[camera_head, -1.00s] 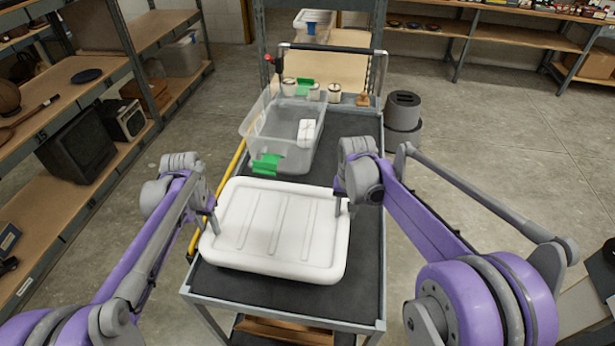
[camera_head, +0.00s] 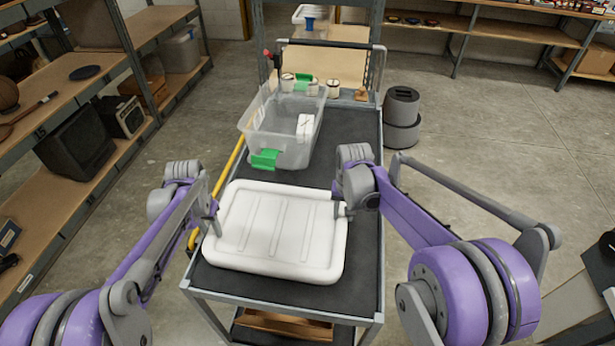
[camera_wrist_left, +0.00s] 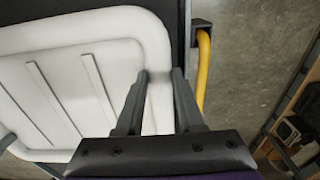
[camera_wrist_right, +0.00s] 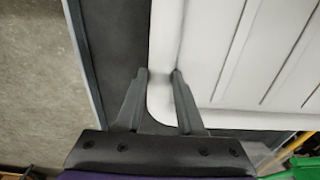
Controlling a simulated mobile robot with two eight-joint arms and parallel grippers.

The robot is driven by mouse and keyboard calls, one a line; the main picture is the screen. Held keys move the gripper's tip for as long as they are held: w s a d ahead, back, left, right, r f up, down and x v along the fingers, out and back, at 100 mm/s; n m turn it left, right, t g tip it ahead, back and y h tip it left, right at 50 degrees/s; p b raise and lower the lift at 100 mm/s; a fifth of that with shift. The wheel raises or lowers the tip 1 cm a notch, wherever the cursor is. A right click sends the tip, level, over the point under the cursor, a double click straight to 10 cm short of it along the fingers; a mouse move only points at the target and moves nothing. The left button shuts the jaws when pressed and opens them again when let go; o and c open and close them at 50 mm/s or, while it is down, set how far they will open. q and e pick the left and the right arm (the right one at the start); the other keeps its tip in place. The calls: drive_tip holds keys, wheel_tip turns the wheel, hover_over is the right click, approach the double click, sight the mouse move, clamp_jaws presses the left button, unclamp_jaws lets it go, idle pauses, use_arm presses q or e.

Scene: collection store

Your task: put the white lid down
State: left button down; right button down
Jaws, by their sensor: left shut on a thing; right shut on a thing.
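The white lid (camera_head: 275,232) is a ribbed rectangle over the near half of the dark cart top (camera_head: 355,270). It looks level; I cannot tell whether it touches the cart top or is just above it. My left gripper (camera_head: 214,212) is shut on its left rim, and the left wrist view shows the two fingers (camera_wrist_left: 162,78) astride that rim. My right gripper (camera_head: 342,208) is shut on its right rim, with its fingers (camera_wrist_right: 160,75) astride the rim near a corner in the right wrist view.
A clear bin (camera_head: 280,140) with green latches and a white object (camera_head: 305,126) inside stands behind the lid. A yellow bar (camera_head: 230,168) runs along the left edge. Bare cart top shows to the right.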

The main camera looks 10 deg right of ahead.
use_arm(q)
drive_tip(key=shift+f, duration=0.3)
use_arm(e)
drive_tip(key=shift+f, duration=0.3)
use_arm(q)
drive_tip(key=c, duration=1)
unclamp_jaws()
drive_tip(key=shift+f, duration=0.2)
use_arm(e)
drive_tip(key=c, duration=1)
unclamp_jaws()
drive_tip(key=shift+f, duration=0.2)
use_arm(q)
drive_tip(key=o, duration=0.5)
use_arm(e)
drive_tip(key=o, duration=0.5)
use_arm(q)
drive_tip(key=shift+r, duration=0.1)
use_arm(e)
drive_tip(key=shift+r, duration=0.25)
use_arm(q)
drive_tip(key=r, duration=1.1)
drive_tip(key=shift+s+r, duration=0.4)
use_arm(e)
drive_tip(key=r, duration=0.7)
drive_tip(key=s+r, duration=0.1)
drive_tip(key=r, duration=0.3)
drive_tip(key=shift+r, duration=0.3)
drive_tip(key=shift+w, duration=0.1)
